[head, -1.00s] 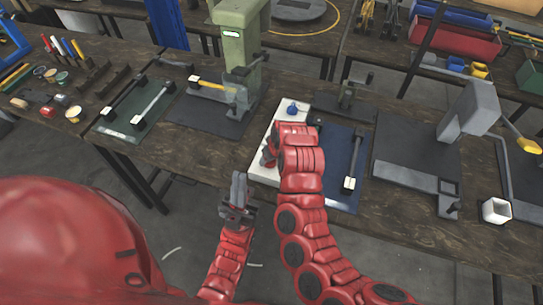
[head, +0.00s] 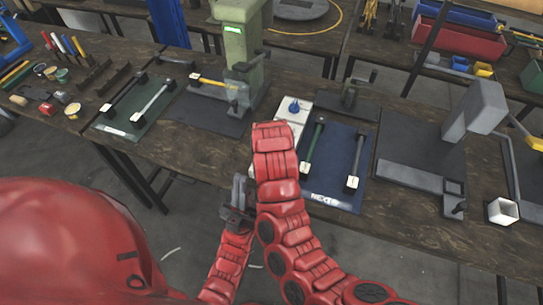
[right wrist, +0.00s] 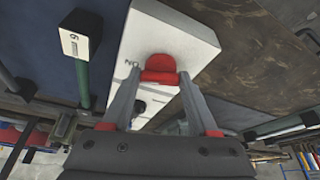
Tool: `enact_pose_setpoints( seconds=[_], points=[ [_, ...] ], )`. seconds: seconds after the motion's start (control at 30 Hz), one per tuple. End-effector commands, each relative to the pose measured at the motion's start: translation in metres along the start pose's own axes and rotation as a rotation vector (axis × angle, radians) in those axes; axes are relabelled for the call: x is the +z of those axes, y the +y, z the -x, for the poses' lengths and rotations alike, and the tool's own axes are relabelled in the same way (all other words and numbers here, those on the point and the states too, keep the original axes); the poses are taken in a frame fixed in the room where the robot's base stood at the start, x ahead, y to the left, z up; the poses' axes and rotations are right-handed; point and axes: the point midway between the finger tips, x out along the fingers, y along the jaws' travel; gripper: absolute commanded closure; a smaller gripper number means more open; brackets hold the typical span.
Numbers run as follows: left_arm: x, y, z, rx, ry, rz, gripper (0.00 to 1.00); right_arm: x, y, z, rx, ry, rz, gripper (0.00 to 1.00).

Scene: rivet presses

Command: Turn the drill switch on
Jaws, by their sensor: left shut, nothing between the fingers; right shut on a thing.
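A red switch (right wrist: 160,70) sits on a white panel (right wrist: 195,38) in the right wrist view, next to black letters that read "ON" upside down. My right gripper (right wrist: 160,76) is shut on the red switch, one finger on each side. In the head view the panel (head: 300,117) and its blue knob (head: 294,106) show, but my red arm hides the switch and the right fingers. A green machine (head: 240,45) with a lit green display stands behind, to the left. My left gripper (head: 238,192) is shut and empty, in front of the table edge.
A blue mat (head: 338,143) with a green rod (head: 314,146) and another rod lies right of the panel. A green mat (head: 121,122) with rods lies left.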

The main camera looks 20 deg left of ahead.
Motion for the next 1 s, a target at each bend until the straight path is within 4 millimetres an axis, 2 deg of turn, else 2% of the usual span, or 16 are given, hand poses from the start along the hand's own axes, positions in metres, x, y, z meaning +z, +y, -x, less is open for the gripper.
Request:
enact_pose_setpoints(
  seconds=[0.33,0.37,0.5,0.53,0.83,1.0],
  points=[
    [0.000,0.000,0.000,0.000,0.000,0.000,1.00,0.000,0.000,0.000,0.001,0.000,-0.003,0.96],
    [0.000,0.000,0.000,0.000,0.000,0.000,1.00,0.000,0.000,0.000,0.001,0.000,-0.003,0.38],
    [0.000,0.000,0.000,0.000,0.000,0.000,1.00,0.000,0.000,0.000,0.001,0.000,-0.003,0.13],
    [0.000,0.000,0.000,0.000,0.000,0.000,1.00,0.000,0.000,0.000,0.001,0.000,-0.003,0.10],
    [0.000,0.000,0.001,0.000,0.000,0.000,1.00,0.000,0.000,0.001,0.001,0.000,-0.002,0.10],
    [0.001,0.000,0.005,0.000,0.000,0.000,1.00,-0.001,-0.001,0.015,0.002,0.005,-0.001,0.10]
  ],
)
